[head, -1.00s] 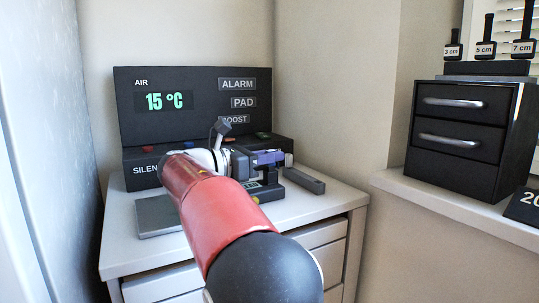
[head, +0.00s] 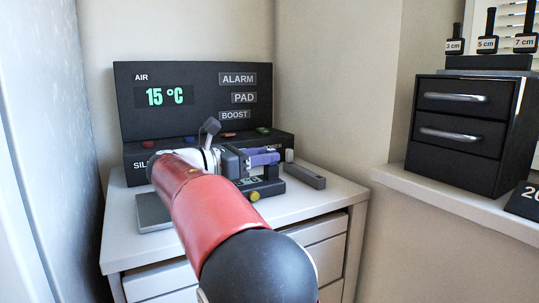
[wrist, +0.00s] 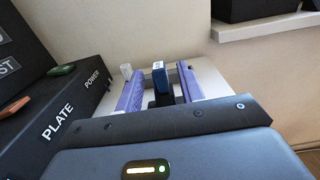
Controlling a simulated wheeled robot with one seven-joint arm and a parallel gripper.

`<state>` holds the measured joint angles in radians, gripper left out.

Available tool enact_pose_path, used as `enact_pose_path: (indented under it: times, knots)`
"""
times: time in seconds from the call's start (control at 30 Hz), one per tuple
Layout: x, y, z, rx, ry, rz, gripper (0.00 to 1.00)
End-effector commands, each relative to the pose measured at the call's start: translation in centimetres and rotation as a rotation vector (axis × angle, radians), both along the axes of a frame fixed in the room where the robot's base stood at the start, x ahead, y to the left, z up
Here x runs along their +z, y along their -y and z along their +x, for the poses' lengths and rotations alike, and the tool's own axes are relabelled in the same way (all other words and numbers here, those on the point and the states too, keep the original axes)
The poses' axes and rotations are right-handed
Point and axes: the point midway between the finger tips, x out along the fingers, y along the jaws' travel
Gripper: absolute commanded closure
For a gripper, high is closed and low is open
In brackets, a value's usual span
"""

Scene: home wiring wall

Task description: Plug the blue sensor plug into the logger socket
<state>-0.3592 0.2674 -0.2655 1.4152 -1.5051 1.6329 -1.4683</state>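The blue plug (wrist: 159,70) shows in the wrist view as a small blue block with a pale mark, at the end of a dark piece. It lies between the two purple fingers of my gripper (wrist: 160,66), with visible gaps on both sides. My gripper is open; it also shows in the head view (head: 276,155), above the cabinet top. A dark device with a yellow knob (head: 254,196) and a small greenish display sits below my gripper; I cannot tell whether it is the logger. No socket opening can be made out. The blue plug is hidden in the head view.
A black console (head: 190,95) reading 15 °C stands behind, with coloured buttons on its ledge. A small pale block (head: 289,155) and a dark grey bar (head: 305,177) are right of my gripper. A grey plate (head: 152,212) lies left. A black drawer unit (head: 462,135) stands on the right shelf.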

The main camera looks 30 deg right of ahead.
Motion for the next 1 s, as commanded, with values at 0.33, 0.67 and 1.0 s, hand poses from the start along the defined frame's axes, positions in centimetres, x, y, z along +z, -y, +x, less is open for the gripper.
enact_pose_path:
  times: [0.33,0.67,1.0]
  knots:
    - [-0.1,-5.2,-0.1,0.001,0.000,0.000,0.62]
    - [-0.1,-5.6,-0.2,0.000,0.000,0.000,0.62]
    - [-0.1,-5.6,-0.2,0.000,0.000,0.000,0.62]
